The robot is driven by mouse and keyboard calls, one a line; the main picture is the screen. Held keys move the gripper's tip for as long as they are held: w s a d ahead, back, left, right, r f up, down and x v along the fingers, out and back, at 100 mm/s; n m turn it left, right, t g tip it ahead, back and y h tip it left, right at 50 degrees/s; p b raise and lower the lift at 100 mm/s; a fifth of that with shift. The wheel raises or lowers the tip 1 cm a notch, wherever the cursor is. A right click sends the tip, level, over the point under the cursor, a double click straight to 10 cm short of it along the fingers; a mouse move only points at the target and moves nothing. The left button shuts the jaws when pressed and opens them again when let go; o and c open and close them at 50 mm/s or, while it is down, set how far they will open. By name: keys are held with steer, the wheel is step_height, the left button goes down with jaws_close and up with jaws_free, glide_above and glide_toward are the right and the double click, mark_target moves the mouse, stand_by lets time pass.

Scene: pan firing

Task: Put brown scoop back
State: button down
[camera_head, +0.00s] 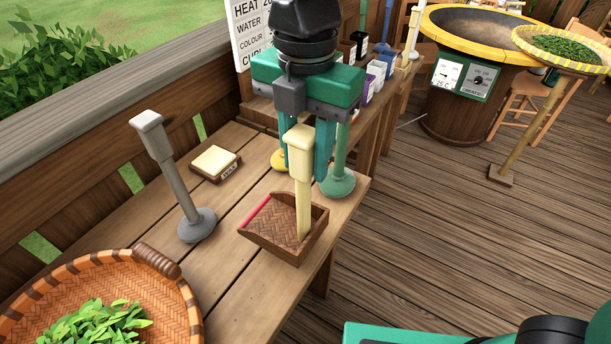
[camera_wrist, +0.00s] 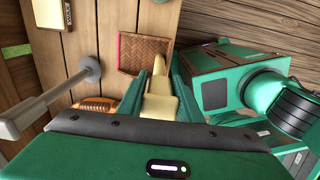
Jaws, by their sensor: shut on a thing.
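The brown scoop (camera_head: 268,227) is an open wooden tray with a woven floor, a red strip along one edge and an upright cream handle (camera_head: 303,190). It is at the front edge of the wooden bench, level; I cannot tell whether it rests on the boards or hangs just above them. My gripper (camera_head: 306,150) points down from above and is shut on the handle's upper part. In the wrist view the handle (camera_wrist: 158,103) sits between the teal fingers (camera_wrist: 158,85), with the scoop's woven floor (camera_wrist: 146,52) beyond.
A grey stamp-like tool (camera_head: 197,224) stands left of the scoop, near a wax block (camera_head: 215,162). A green tool (camera_head: 338,182) stands close behind, and a yellow base (camera_head: 279,160) is partly hidden. A basket of leaves (camera_head: 190,318) is front left. Small boxes (camera_head: 377,70) line the back.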

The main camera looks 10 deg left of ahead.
mark_target(309, 130)
steer(key=shift+f, duration=2.15)
steer(key=c, duration=1.3)
jaws_free()
steer(key=shift+o, duration=0.2)
steer(key=shift+f, duration=0.2)
steer(key=r, duration=1.1)
steer(key=shift+s+d, duration=0.1)
steer(key=shift+d, duration=0.1)
steer(key=shift+f, duration=0.1)
